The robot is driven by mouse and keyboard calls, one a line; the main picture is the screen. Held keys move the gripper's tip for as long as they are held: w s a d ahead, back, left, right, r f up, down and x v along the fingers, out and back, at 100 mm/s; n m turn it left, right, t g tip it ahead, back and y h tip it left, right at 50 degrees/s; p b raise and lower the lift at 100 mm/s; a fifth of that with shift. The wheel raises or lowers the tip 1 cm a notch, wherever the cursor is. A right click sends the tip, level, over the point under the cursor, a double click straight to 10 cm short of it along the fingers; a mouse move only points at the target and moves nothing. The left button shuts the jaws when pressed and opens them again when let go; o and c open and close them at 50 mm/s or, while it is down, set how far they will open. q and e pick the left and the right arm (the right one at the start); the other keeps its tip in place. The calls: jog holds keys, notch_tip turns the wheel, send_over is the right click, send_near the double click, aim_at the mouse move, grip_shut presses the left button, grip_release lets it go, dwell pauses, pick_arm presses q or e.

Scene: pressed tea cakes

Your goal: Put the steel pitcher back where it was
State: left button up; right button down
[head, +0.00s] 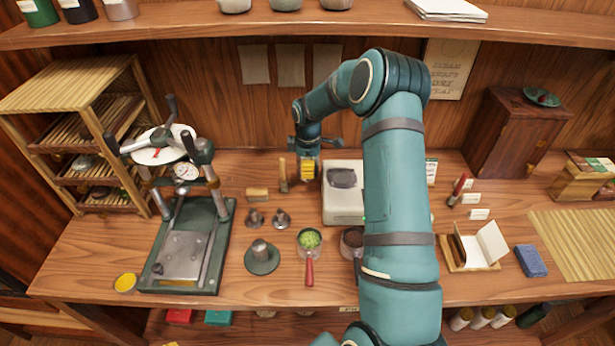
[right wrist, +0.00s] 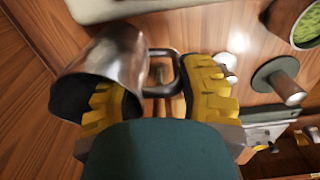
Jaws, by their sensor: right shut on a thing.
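The steel pitcher (right wrist: 122,52) shows in the right wrist view, tilted, with its dark open mouth toward the lower left. In the head view my right gripper (head: 307,170) is low at the back of the table, left of the pale scale. I cannot make out the pitcher there; gripper and arm seem to hide it. Whether its base touches the table cannot be told. My left gripper is not in view.
The pale scale (head: 343,208) stands just right of the gripper. A wooden block (head: 257,195) and two small metal pieces (head: 281,218) are to the left and front. A green-filled scoop (head: 309,240) and the press (head: 186,245) are nearer. A shelf (head: 290,32) hangs above.

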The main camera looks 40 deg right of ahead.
notch_tip(320, 180, down, 4)
jog(key=shift+f, duration=0.15)
jog(key=shift+w+d+f, duration=0.15)
jog(key=shift+w, duration=0.05)
jog(key=shift+f, duration=0.15)
jog(key=c, duration=0.6)
grip_release()
